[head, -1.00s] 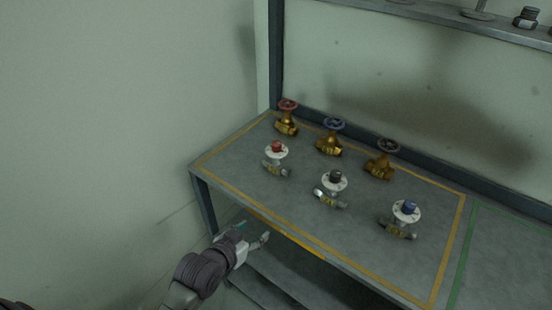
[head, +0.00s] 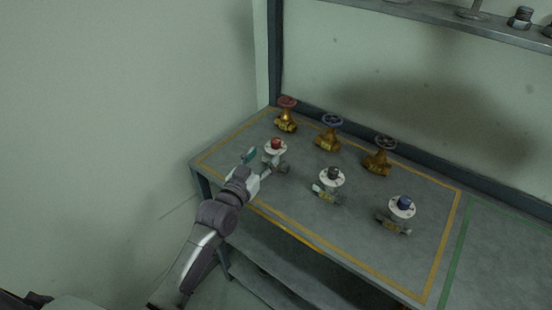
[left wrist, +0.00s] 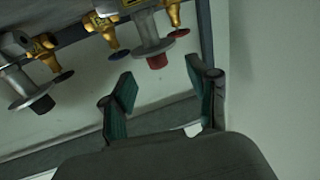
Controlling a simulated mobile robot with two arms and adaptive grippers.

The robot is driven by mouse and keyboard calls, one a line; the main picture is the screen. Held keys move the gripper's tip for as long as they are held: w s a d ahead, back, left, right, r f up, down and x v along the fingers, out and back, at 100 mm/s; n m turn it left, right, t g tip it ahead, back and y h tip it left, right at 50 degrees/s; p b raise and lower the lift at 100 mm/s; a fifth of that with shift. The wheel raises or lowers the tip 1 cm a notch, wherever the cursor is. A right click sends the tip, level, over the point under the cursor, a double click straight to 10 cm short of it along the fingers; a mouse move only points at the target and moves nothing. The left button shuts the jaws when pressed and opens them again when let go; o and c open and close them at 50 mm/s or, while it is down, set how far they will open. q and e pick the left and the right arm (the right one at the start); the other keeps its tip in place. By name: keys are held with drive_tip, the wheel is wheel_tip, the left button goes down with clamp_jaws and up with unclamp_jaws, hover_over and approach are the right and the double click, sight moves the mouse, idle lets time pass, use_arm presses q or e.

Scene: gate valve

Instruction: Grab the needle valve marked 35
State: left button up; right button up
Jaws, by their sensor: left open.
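My left gripper (head: 259,164) is open and empty at the bench's front left edge, just left of the red-knob valve. In the left wrist view, the red-knob valve (left wrist: 152,45) shows beyond and between the open fingers (left wrist: 160,85), apart from them. My right gripper is not in view.
Three brass gate valves stand behind, with red (head: 286,118), blue (head: 329,136) and black (head: 380,160) handwheels. The grey bench (head: 340,230) has a yellow border line and free room at its front. A wall is at the left; a shelf (head: 440,18) runs above.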

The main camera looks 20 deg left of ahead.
sight(274, 146)
use_arm(q)
drive_tip(key=shift+w+d, duration=0.1)
drive_tip(key=shift+w, duration=0.9)
drive_tip(key=shift+w+d+r+p, duration=0.2)
drive_tip(key=shift+w+p, duration=0.15)
drive_tip(key=shift+w, duration=0.15)
drive_tip(key=w, duration=0.1)
drive_tip(key=w+d+p, duration=0.1)
drive_tip(key=w, duration=0.1)
drive_tip(key=shift+w+f, duration=0.1)
drive_tip(key=shift+w, duration=0.05)
drive_tip(key=shift+w+f, duration=0.1)
drive_tip(key=shift+w, duration=0.4)
drive_tip(key=shift+s, duration=0.1)
drive_tip(key=shift+c, duration=0.8)
clamp_jaws()
